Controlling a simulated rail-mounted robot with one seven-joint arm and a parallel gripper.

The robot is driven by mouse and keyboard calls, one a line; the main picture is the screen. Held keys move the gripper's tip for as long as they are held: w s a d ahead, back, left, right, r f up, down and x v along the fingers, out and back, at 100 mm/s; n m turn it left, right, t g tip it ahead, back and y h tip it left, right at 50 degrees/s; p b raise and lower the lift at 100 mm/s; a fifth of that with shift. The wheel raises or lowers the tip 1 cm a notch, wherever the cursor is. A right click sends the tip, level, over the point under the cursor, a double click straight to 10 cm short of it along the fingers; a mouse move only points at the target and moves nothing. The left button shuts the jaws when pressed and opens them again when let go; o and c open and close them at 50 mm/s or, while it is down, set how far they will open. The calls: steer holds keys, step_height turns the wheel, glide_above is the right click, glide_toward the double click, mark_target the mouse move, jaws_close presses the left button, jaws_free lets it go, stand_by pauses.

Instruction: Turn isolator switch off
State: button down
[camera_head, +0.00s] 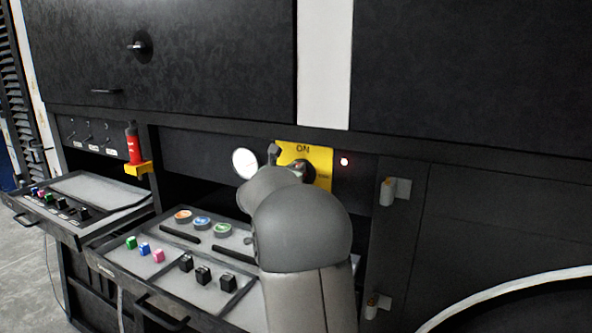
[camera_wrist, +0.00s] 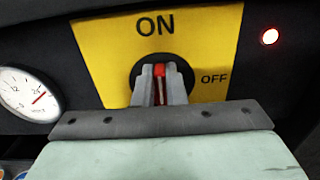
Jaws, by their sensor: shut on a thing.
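The isolator switch has a yellow plate (camera_wrist: 100,50) marked ON at the top and OFF at the right. Its black round base (camera_wrist: 138,78) carries a red handle (camera_wrist: 159,70), which points up toward ON in the wrist view. My gripper (camera_wrist: 160,75) is shut on the red handle, with one grey finger on each side. In the head view the yellow plate (camera_head: 322,157) is on the dark panel, and my arm hides much of the switch and most of my gripper.
A red indicator lamp (camera_head: 344,161) is lit right of the plate. A round white gauge (camera_head: 244,163) is at its left. An open drawer (camera_head: 165,275) with coloured blocks, black blocks and discs sticks out below. A red bottle (camera_head: 133,145) stands in a yellow holder at the left.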

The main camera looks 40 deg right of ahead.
steer(key=shift+f+b, duration=0.1)
steer(key=shift+b, duration=0.2)
steer(key=m+b, duration=0.3)
steer(key=b, duration=0.2)
steer(key=s+f+m+b, duration=0.1)
steer(key=m+b, duration=0.3)
steer(key=b, duration=0.2)
steer(key=s+d+m+b, duration=0.1)
steer(key=m+b, duration=0.3)
steer(key=b, duration=0.2)
steer(key=shift+f, duration=0.35)
steer(key=m+b, duration=0.1)
steer(key=b, duration=0.1)
steer(key=m+b, duration=0.2)
steer(key=shift+s+f+m, duration=0.2)
steer(key=shift+f+m, duration=0.1)
steer(key=shift+f, duration=0.05)
steer(key=m+b, duration=0.3)
steer(key=shift+s+d+f, duration=0.1)
steer(key=shift+f, duration=0.1)
